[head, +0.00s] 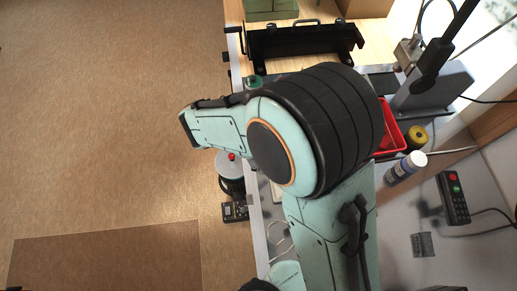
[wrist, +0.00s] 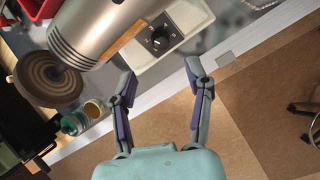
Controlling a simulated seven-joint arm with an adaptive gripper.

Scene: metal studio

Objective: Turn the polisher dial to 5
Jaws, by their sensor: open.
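The polisher (wrist: 97,28) shows in the wrist view as a silver cylindrical motor with a brown disc-shaped wheel (wrist: 42,82) at its left end. Its dial (wrist: 159,40) is a small black knob on the pale base, right of the motor. The dial's scale is too small to read, so I cannot tell its setting. My gripper (wrist: 162,74) is open and empty, its two fingers apart, just below the dial in the picture and not visibly touching it. In the head view my arm hides the dial and most of the polisher, and the gripper cannot be made out.
A green-capped bottle (wrist: 74,123) and a yellowish jar (wrist: 95,108) stand near the wheel. Open floor (head: 105,120) lies left.

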